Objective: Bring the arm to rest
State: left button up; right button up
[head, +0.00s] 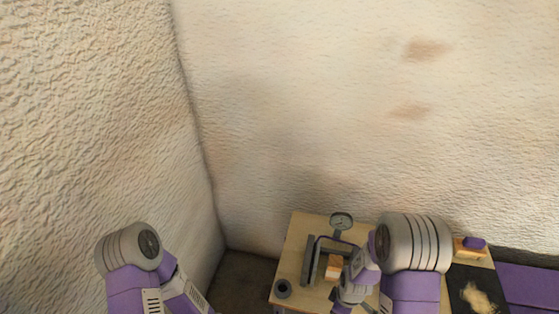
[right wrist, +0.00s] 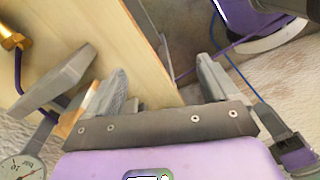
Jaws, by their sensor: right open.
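My right arm (head: 413,245) is over the right side of the wooden table (head: 290,262) in the head view, bent down so that its wrist hangs low near the bottom edge. In the right wrist view my right gripper (right wrist: 162,72) is open and empty, its two fingers apart. The table's edge and the floor show between and beyond the fingers. A grey upright plate (right wrist: 62,78) is left of the left finger. My left arm (head: 130,248) is at the lower left of the head view; its gripper is out of the picture.
On the table are a round gauge (head: 341,221), a bent purple rod (head: 322,238), grey plates (head: 310,262), a small wooden block (head: 334,268) and a dark ring (head: 283,288). A black panel (head: 462,277) lies right of my arm. Rough walls (head: 300,120) stand behind and left.

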jog(key=s+a+f+m+y, duration=0.3)
jog(key=s+a+f+m, duration=0.2)
jog(key=m, duration=0.9)
jog(key=s+a, duration=0.3)
jog(key=s, duration=0.1)
jog(key=shift+a+f+t+y, duration=0.25)
jog(key=shift+a+t+y, duration=0.05)
jog(key=shift+t, duration=0.1)
jog(key=shift+c, duration=0.4)
